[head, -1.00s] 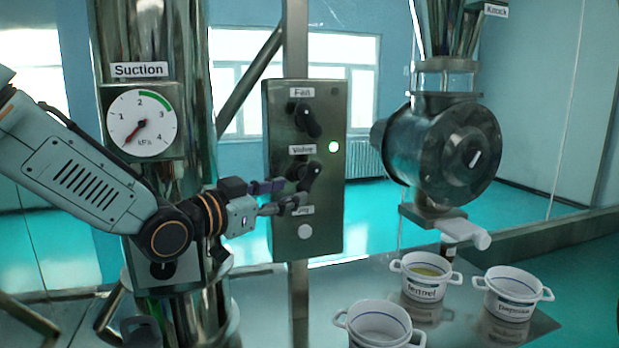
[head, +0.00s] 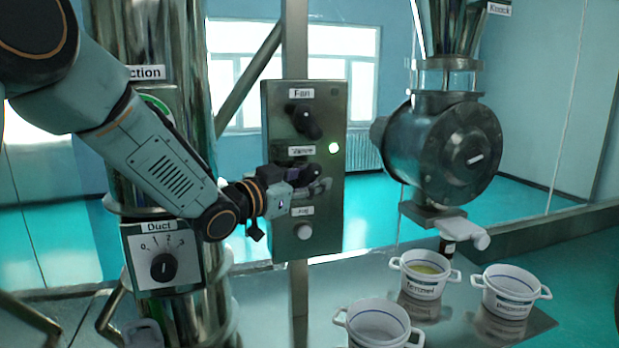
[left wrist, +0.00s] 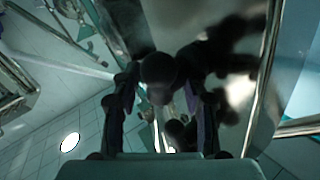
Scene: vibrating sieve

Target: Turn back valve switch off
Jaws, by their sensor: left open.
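The valve switch (head: 312,173) is a black knob under the "Valve" label on the grey control panel (head: 330,222). My left gripper (head: 307,179) is at this knob in the head view, partly covering it, so its exact angle is hard to tell. In the left wrist view, my left gripper (left wrist: 166,112) is open, with one finger on each side of a dark rounded knob (left wrist: 160,70). The view is dark and I cannot tell whether the fingers touch it. My right gripper is not in view.
The duct dial (head: 163,267) is on the metal column. White pots (head: 378,325) stand on the table at lower right.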

